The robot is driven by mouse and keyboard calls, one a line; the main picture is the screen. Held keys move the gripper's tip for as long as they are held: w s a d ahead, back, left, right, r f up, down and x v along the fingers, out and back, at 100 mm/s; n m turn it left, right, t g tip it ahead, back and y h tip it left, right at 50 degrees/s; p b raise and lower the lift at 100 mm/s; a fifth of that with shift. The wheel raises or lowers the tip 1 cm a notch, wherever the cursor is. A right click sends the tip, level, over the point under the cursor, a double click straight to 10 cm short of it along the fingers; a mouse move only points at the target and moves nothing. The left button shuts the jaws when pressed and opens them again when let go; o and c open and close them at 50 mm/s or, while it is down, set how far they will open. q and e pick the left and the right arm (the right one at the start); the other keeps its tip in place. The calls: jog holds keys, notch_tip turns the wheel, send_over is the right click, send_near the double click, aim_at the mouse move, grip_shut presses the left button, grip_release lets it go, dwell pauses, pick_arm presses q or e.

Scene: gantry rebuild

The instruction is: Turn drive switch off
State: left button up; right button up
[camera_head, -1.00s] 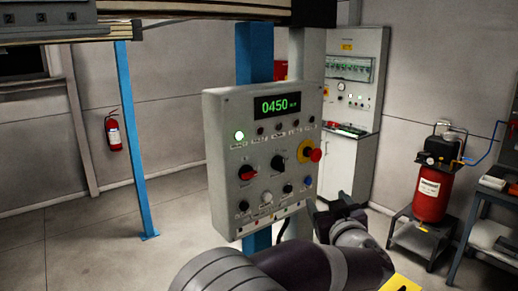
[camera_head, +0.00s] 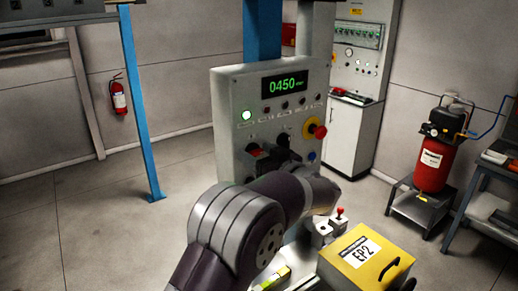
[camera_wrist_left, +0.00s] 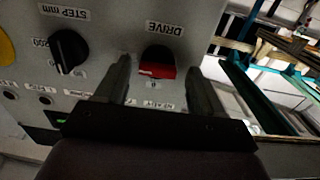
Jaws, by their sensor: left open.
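The drive switch (camera_wrist_left: 157,64) is a black rotary knob with a red edge, below the DRIVE label, which reads upside down in the left wrist view. In the head view, only a bit of the switch (camera_head: 254,150) shows beside my gripper. My left gripper (camera_head: 268,158) is in front of the grey control panel (camera_head: 228,110). In the left wrist view, the open fingers of my left gripper (camera_wrist_left: 158,78) stand on either side of the switch; whether they touch it, I cannot tell. My right gripper is not in view.
The STEP mm knob (camera_wrist_left: 68,50) is beside the drive switch. A red emergency stop (camera_head: 319,131) on a yellow base is at the panel's right. The display (camera_head: 284,84) reads 0450 and a green lamp (camera_head: 246,115) is lit.

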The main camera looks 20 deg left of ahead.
pick_arm(q)
jog(key=shift+d, duration=0.1)
jog(key=shift+c, duration=0.3)
jog(key=shift+w, duration=0.15)
jog(key=c, duration=1)
jog(key=shift+f, duration=0.1)
